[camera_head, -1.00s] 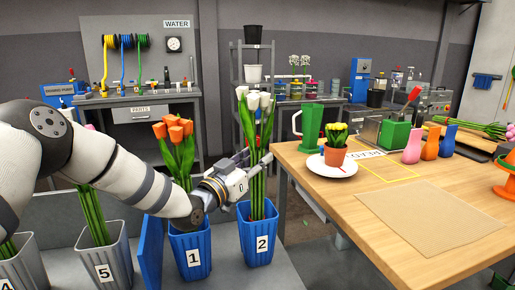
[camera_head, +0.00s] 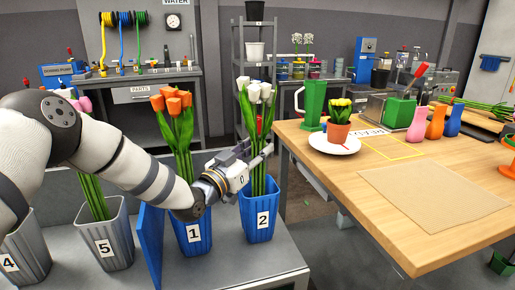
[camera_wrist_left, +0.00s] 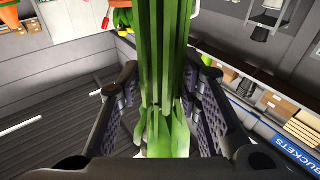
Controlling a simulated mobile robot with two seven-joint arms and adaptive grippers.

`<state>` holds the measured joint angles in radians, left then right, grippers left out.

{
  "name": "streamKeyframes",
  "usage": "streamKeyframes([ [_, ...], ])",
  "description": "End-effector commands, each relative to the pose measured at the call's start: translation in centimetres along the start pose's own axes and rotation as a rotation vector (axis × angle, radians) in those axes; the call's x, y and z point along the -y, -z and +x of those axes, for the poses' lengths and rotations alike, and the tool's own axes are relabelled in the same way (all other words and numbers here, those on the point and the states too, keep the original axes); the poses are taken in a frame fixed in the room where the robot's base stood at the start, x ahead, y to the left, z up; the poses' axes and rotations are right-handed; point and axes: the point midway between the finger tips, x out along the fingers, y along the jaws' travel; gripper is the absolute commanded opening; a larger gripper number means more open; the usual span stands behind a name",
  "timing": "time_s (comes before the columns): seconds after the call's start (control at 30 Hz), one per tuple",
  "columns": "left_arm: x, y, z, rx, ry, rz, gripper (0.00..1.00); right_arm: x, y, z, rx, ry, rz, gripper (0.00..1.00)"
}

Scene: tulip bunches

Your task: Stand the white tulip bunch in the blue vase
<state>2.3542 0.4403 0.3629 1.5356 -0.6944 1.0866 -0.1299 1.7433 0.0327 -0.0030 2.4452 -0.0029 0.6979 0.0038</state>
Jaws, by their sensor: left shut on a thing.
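The white tulip bunch (camera_head: 257,92) stands upright in the blue bucket marked 2 (camera_head: 262,217), with its lower stems hidden inside. My left gripper (camera_head: 258,158) is shut on its green stems just above the bucket rim. In the left wrist view the stems (camera_wrist_left: 166,50) run between the two dark fingers. The blue vase (camera_head: 450,129) stands on the wooden table at the right, beside an orange vase (camera_head: 435,122) and a pink vase (camera_head: 417,124). My right gripper is not in view.
Orange tulips (camera_head: 172,101) stand in the bucket marked 1 (camera_head: 193,233), close beside my left wrist. On the wooden table (camera_head: 330,168) are a green watering can (camera_head: 313,105), a potted plant (camera_head: 338,128) on a white plate and a bare tan mat (camera_head: 433,202).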

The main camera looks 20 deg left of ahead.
Motion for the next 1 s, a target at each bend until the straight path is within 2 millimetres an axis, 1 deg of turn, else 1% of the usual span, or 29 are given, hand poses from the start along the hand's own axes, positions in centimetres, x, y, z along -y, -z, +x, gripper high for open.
streamKeyframes([
  [0.23, -0.01, -0.82, -0.09, 0.0, 0.0, 0.0, 0.0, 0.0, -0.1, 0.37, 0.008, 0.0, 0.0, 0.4],
  [0.27, 0.0, -0.76, -0.09, -0.001, 0.0, 0.0, 0.36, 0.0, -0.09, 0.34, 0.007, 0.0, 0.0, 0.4],
  [0.3, 0.0, -0.7, -0.08, -0.002, 0.0, 0.0, 0.45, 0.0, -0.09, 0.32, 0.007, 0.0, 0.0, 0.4],
  [0.33, 0.0, -0.69, -0.08, -0.002, 0.0, 0.0, 0.52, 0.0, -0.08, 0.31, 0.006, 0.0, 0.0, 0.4],
  [0.37, 0.0, -0.68, -0.08, -0.001, 0.0, 0.0, 0.55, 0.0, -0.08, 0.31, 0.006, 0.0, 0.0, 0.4],
  [0.57, 0.01, -0.71, -0.1, -0.001, 0.0, 0.0, 0.55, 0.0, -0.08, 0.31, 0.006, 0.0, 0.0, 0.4],
  [0.6, 0.0, -0.82, -0.13, 0.002, 0.0, 0.0, 0.6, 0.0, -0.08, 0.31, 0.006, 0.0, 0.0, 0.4],
  [0.67, 0.01, -0.82, -0.13, 0.002, 0.0, 0.0, 0.73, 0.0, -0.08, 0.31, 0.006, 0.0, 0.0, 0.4],
  [0.7, 0.0, -0.82, -0.13, 0.002, 0.0, 0.0, 0.82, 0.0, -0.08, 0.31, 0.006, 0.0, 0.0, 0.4],
  [1.0, 0.01, -0.77, -0.12, 0.001, 0.0, 0.0, 0.82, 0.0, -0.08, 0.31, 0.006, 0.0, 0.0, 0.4],
])
